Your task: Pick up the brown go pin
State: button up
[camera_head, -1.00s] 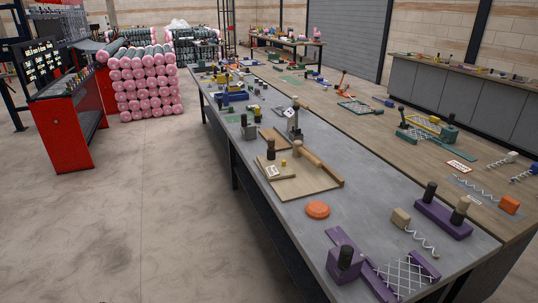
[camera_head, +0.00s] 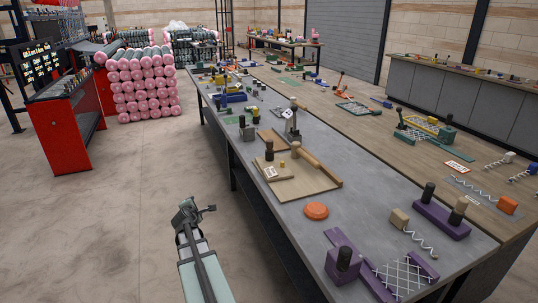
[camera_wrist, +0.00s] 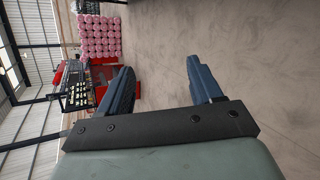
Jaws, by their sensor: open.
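A tan-brown pin (camera_head: 459,210) stands upright on the right end of a long purple base (camera_head: 440,222) at the near right of the grey table. A black pin (camera_head: 429,192) stands on the same base's left end. Another dark pin (camera_head: 269,150) stands on a wooden board; its exact colour is hard to tell. Which pin is the go pin cannot be read here. My gripper (camera_head: 198,208) is over the floor, left of the table and apart from every pin. In the wrist view its two fingers (camera_wrist: 160,78) are spread and empty, with no pin in view.
The grey table (camera_head: 370,195) runs away from me, its left edge between my gripper and the pins. An orange disc (camera_head: 316,210), a purple block with a dark pin (camera_head: 343,262), wire mesh (camera_head: 402,275) and a tan block with wire (camera_head: 399,218) lie near.

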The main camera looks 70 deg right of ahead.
jog(key=s+d+r+n+h, duration=0.25)
jog(key=s+d+r, duration=0.2)
jog(key=d, duration=0.35)
jog(key=s+d+r+n+h, duration=0.1)
jog(key=s+d+r+n, duration=0.25)
jog(key=s+d, duration=0.3)
jog(key=n+t+h, duration=0.2)
jog(key=n, duration=0.4)
send_near(269, 145)
jog(key=shift+a+r, duration=0.15)
jog(key=shift+d+n, duration=0.2)
jog(key=shift+n, duration=0.1)
jog(key=x, duration=0.8)
jog(key=shift+w+d, duration=0.1)
jog(key=shift+d, duration=0.05)
jog(key=shift+f+x, duration=0.2)
jog(key=shift+x, duration=0.65)
jog(key=shift+f+x, duration=0.2)
jog(key=shift+x, duration=0.65)
jog(key=shift+f+x, duration=0.2)
jog(key=shift+x, duration=0.65)
jog(key=shift+c, duration=0.5)
jog(key=c, duration=1)
jog(key=shift+r, duration=0.15)
